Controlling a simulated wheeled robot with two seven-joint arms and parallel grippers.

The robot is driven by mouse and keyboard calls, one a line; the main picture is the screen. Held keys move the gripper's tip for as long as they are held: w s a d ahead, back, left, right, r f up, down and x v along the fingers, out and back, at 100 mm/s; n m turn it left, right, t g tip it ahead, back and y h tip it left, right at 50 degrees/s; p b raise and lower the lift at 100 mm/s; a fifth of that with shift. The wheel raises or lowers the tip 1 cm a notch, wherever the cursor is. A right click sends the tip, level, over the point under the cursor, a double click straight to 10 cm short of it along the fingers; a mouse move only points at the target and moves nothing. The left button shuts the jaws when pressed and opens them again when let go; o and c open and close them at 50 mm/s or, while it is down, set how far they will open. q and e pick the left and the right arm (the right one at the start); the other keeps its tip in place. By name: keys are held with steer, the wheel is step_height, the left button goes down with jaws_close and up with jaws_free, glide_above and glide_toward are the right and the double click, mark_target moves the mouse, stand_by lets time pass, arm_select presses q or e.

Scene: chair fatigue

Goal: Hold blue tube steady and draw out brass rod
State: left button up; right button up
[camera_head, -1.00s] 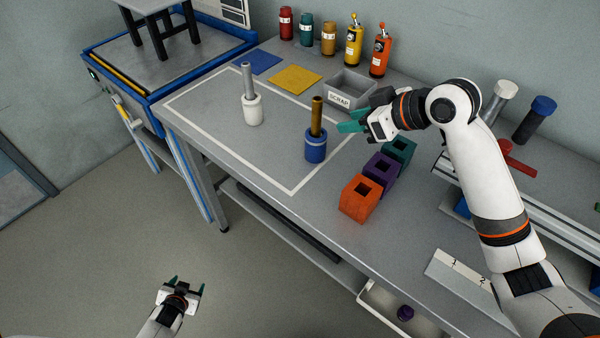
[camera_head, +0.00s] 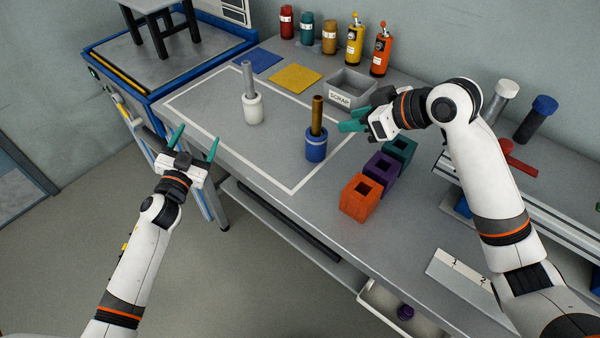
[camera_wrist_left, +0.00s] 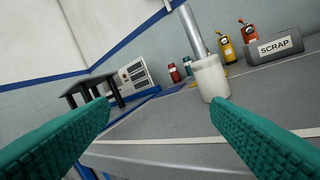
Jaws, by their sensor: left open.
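The blue tube (camera_head: 316,149) stands upright on the grey bench, inside the white outline near its right side. The brass rod (camera_head: 318,115) stands upright in it, with its upper part sticking out. My right gripper (camera_head: 345,120) is just right of the tube and rod, apart from them, its teal fingers seeming spread and empty. My left gripper (camera_head: 196,141) is open and empty at the bench's left front edge, well left of the blue tube. The left wrist view shows its two teal fingers wide apart; the blue tube is not seen there.
A white tube (camera_head: 253,109) with a silver rod (camera_head: 248,78) stands between my left gripper and the blue tube. Orange (camera_head: 359,197), purple (camera_head: 382,169) and green (camera_head: 402,148) square holders line the right. A scrap bin (camera_head: 350,92) stands behind.

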mark_target(319, 138)
arm_select(q)
steer(key=s+d+h, duration=0.1)
steer(key=s+d, duration=0.1)
steer(key=d, duration=0.6)
steer(key=s+d+f+n+g+h, duration=0.1)
steer(key=s+d, duration=0.1)
steer(key=d, duration=0.7)
steer(key=s+d+n+g+h, duration=0.1)
steer(key=s+d, duration=0.2)
steer(key=d, duration=0.5)
steer(key=shift+d+f, duration=0.15)
steer(key=shift+f, duration=0.05)
steer(key=x, duration=1.1)
steer(key=shift+w+d, duration=0.2)
steer(key=shift+w, duration=0.2)
steer(key=shift+c, duration=0.5)
